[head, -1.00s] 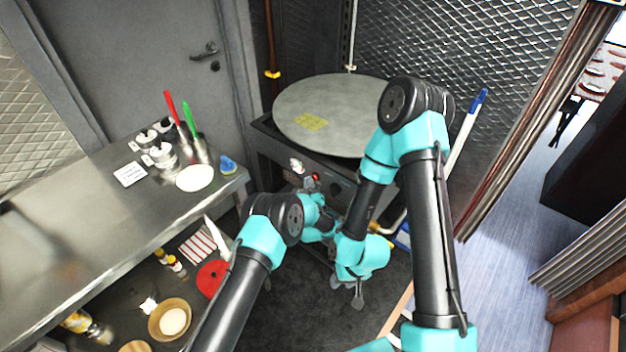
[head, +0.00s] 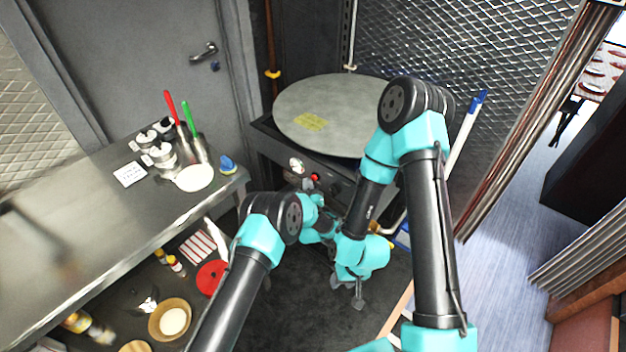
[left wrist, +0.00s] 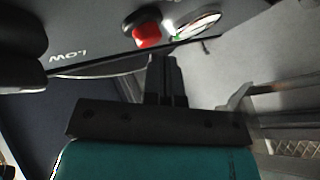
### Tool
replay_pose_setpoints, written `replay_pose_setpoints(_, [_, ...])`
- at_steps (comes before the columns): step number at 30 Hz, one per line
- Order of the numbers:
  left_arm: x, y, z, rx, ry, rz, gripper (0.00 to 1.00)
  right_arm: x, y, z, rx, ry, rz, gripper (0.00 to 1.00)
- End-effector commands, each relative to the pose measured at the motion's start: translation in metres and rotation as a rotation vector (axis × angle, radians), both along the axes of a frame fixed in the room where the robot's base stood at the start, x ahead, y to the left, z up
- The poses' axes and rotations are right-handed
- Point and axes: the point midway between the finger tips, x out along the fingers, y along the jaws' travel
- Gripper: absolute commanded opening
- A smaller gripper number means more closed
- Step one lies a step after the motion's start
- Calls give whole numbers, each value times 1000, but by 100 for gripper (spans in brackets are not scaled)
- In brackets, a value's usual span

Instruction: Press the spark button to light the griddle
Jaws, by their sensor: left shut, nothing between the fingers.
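The red spark button (head: 315,177) sits on the front panel below the round griddle plate (head: 335,110), beside a small dial gauge (head: 297,165). In the left wrist view the red button (left wrist: 147,33) stands out in a dark collar, with the gauge (left wrist: 195,25) to its right. My left gripper (left wrist: 164,62) is shut and empty, its tips just below the button in that view. I cannot tell whether they touch it. In the head view my left arm largely hides its own gripper. My right gripper (head: 348,286) hangs low over the dark floor, away from the panel; its jaw state is unclear.
A dark knob (left wrist: 20,60) and the word LOW are on the panel left of the button. A steel counter (head: 80,225) with pots and utensils stands at left. My right arm crosses in front of the griddle's right side.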

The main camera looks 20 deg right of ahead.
Motion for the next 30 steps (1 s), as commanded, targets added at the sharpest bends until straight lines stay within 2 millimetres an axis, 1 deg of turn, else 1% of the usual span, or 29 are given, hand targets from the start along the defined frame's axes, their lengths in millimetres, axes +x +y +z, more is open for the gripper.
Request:
replay_pose_setpoints(6, [-4, 7, 0, 0, 1, 0, 0, 0, 0, 0, 0, 0, 0, 39])
replay_pose_setpoints(17, [-5, 8, 0, 1, 1, 1, 0, 0, 0, 0, 0, 0, 0, 39])
replay_pose_setpoints(20, [-7, 12, 0, 1, 1, 1, 0, 0, 0, 0, 0, 0, 0, 39])
replay_pose_setpoints(30, [-21, 35, 0, 1, 2, 2, 0, 0, 0, 0, 0, 0, 0, 39])
